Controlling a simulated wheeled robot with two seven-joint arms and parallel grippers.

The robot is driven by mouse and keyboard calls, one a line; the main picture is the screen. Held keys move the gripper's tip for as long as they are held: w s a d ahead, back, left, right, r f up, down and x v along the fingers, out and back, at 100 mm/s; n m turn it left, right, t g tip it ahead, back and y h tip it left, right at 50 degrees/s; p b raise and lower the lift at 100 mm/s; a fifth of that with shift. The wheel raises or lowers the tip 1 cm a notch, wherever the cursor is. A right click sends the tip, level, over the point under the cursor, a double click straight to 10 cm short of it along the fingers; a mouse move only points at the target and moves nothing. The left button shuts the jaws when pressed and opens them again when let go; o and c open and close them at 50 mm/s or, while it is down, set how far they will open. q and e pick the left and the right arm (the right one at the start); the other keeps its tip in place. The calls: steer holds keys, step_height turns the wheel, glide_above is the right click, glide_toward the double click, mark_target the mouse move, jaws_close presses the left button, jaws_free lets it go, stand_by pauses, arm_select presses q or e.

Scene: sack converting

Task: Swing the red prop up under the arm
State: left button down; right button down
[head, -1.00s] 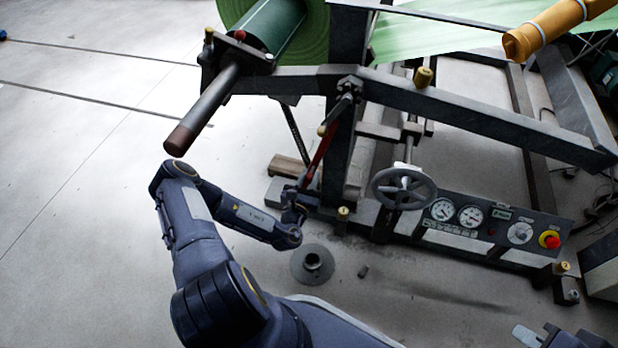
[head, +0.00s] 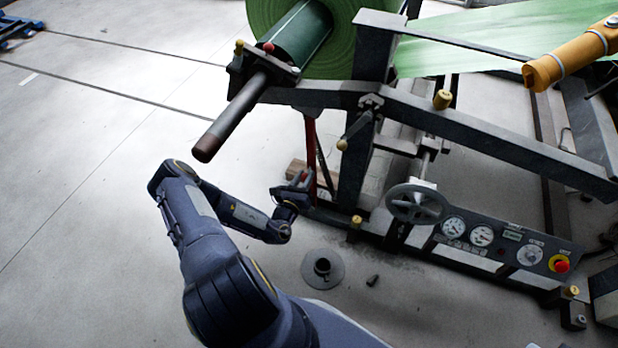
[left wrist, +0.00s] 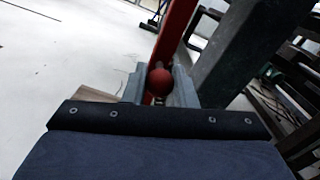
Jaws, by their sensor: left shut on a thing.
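The red prop (head: 311,150) stands nearly upright, left of the dark frame post. Its top is close under the arm (head: 318,92) that carries the roll's shaft; I cannot tell whether they touch. My left gripper (head: 297,188) is shut on the prop near its lower end. In the left wrist view the fingers (left wrist: 158,88) close around the prop's red ball knob (left wrist: 159,82), and the red bar (left wrist: 175,35) rises beyond it. Only a sliver of what seems to be my right gripper (head: 536,346) shows at the bottom edge.
A green roll (head: 345,45) sits above on its shaft (head: 232,115), which sticks out to the left. A handwheel (head: 417,204) and a gauge panel (head: 505,246) are to the right. A round flanged piece (head: 322,268) lies on the floor. The floor at left is clear.

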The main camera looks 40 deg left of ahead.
arm_select(q)
steer(key=shift+a, duration=0.25)
steer(key=c, duration=1.2)
jaws_free()
steer(key=shift+s, duration=0.1)
steer(key=shift+s+d, duration=0.1)
steer(key=shift+s, duration=0.15)
steer(key=p+v, duration=0.2)
steer(key=v, duration=0.5)
steer(key=shift+s, duration=0.15)
steer(key=shift+f, duration=0.1)
